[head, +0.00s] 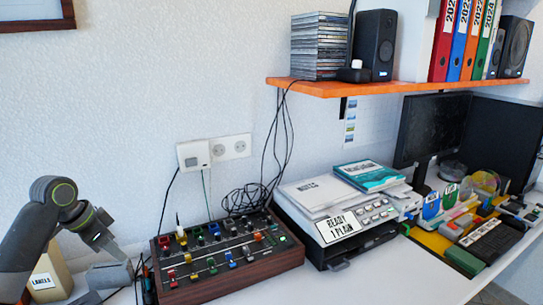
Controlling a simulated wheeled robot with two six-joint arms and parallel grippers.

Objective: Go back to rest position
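My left arm comes in from the left edge, and my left gripper (122,258) points down and to the right, in front of the wall and left of the mixer box. Its fingers are small and seen from the side, so I cannot tell whether they are open or shut. I see nothing clearly held in it. My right gripper is not in view. A stack of disc cases (318,46) stands on the orange shelf (400,86), well above and to the right of the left gripper.
A wooden mixer box (228,254) with coloured knobs stands right of the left gripper. A grey block (108,275) and a "LABELS" box (48,277) are near the arm. Bare white desk (420,280) shows in front.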

